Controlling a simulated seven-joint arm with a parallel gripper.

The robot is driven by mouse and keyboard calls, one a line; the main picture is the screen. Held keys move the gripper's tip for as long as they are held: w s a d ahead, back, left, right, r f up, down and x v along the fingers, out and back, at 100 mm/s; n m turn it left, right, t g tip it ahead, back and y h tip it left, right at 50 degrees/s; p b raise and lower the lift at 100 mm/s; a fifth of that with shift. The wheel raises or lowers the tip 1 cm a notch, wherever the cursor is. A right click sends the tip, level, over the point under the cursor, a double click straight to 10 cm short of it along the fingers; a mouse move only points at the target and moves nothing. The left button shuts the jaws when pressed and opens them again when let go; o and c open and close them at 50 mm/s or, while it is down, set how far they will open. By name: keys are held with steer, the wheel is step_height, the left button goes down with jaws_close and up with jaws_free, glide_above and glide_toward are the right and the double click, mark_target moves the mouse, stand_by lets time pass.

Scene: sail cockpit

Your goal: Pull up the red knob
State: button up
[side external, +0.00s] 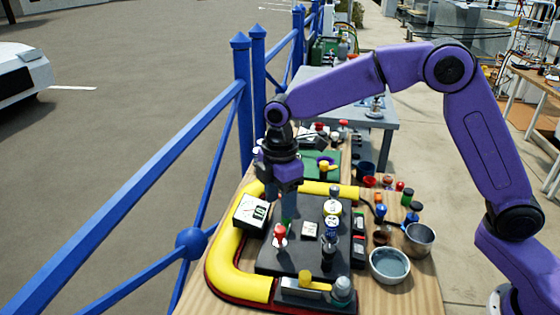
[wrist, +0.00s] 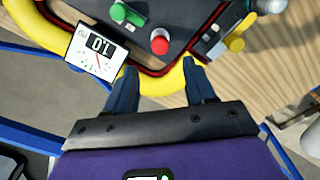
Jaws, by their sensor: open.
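The red knob (side external: 280,232) stands upright on the dark panel (side external: 270,262), near its left side. In the wrist view the red knob (wrist: 160,43) shows at the top centre, beyond the fingertips and roughly in line with the gap between them. My gripper (side external: 281,206) points down above the panel, close to the red knob in the side view. In the wrist view my gripper (wrist: 160,66) has its two blue fingers spread apart with nothing between them. I cannot tell the exact height of the fingertips over the knob.
A yellow tube rail (side external: 222,262) curves around the panel. A white gauge (side external: 252,211) sits at the panel's left; a green knob (wrist: 119,12) and a yellow lever (wrist: 235,43) flank the red knob. Metal bowls (side external: 390,265) stand at right. A blue railing (side external: 150,140) runs along the left.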

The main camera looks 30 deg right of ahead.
step_height(320, 180, up, 10)
stand_by(0.4)
steer(key=shift+s, duration=0.1)
steer(key=s+d+f+m, duration=0.1)
steer(key=s+d, duration=0.4)
steer(key=s, duration=0.5)
steer(key=s+d+f+m, duration=0.2)
steer(key=s+d+f, duration=0.2)
steer(key=s, duration=0.6)
steer(key=s+d+f+m, duration=0.2)
steer(key=s+d, duration=0.6)
steer(key=s, duration=0.1)
steer(key=shift+s+f, duration=0.25)
steer(key=shift+s, duration=0.15)
